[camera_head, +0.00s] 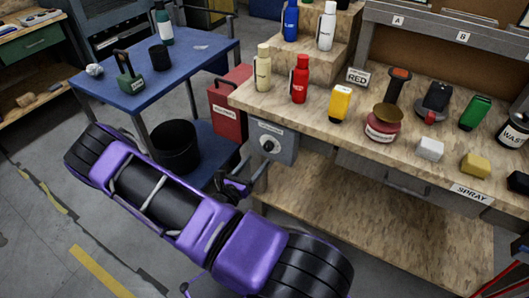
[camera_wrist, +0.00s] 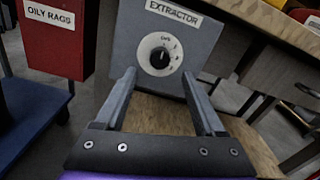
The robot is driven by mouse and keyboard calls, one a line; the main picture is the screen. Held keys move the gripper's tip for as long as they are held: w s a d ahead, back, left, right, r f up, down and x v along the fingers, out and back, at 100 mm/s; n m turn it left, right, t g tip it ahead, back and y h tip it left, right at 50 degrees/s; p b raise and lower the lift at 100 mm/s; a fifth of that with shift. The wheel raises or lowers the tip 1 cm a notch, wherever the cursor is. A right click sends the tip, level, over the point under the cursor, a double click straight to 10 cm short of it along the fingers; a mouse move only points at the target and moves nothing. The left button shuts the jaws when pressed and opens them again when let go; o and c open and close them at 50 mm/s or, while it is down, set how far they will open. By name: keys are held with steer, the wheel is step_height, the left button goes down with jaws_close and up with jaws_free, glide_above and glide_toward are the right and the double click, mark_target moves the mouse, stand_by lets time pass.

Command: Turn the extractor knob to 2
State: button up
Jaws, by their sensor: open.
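The extractor box (camera_wrist: 128,42) is a grey panel labelled EXTRACTOR in the wrist view. It hangs below the workbench edge in the head view (camera_head: 284,150). Its knob (camera_wrist: 159,58) is black on a round white dial with OFF near the top and small marks down the right side. The knob seems to point roughly upward, but its exact setting is too small to read. My gripper (camera_wrist: 158,77) is open and empty, its two fingers reaching toward the panel on either side below the dial. In the head view my gripper (camera_head: 254,168) is just below and left of the box.
A red OILY RAGS bin (camera_wrist: 52,38) stands left of the box, near a blue table (camera_head: 190,70) and a black bucket (camera_head: 174,147). The wooden workbench (camera_head: 330,130) above holds bottles and other items. A lower wooden shelf (camera_head: 370,200) lies beneath.

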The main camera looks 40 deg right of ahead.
mark_target(267, 149)
steer(key=x, duration=0.6)
steer(key=shift+c, duration=0.3)
jaws_close()
